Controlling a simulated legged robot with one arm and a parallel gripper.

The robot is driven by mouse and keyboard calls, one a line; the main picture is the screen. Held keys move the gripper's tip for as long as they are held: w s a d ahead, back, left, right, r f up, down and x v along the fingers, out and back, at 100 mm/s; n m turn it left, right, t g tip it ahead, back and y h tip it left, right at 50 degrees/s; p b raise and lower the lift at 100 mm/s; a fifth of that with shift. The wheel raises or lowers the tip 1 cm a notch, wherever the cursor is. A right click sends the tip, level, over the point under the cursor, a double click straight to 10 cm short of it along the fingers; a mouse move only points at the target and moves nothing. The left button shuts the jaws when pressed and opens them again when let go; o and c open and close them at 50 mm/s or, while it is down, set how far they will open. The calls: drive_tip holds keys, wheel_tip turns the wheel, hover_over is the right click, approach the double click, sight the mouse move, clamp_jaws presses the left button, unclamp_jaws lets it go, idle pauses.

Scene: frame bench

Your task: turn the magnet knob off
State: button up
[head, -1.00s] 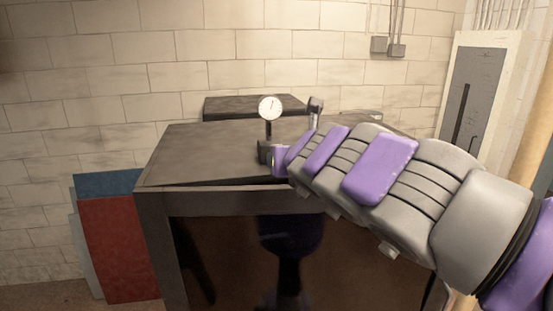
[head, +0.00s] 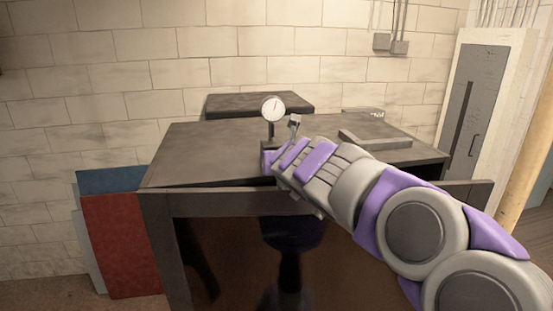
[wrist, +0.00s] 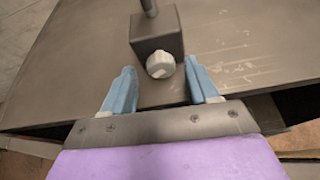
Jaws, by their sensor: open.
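The magnet knob (wrist: 160,65) is a small pale knob on the front face of a dark block, the magnet base (wrist: 156,34), in the wrist view. A post rises from the block, and the round white dial gauge (head: 273,108) stands above it in the head view. My gripper (wrist: 160,88) is open. Its two blue fingers point at the block, one on each side and short of the knob, with nothing between them. In the head view my gripper (head: 272,157) hides most of the base and the knob.
The base stands near the front edge of a dark bench (head: 195,150). A raised dark slab (head: 225,105) lies at the back, and a flat L-shaped metal piece (head: 375,141) lies at the right. The left part of the bench top is clear.

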drive_tip(key=shift+w+f, duration=0.15)
drive_tip(key=shift+w, duration=0.15)
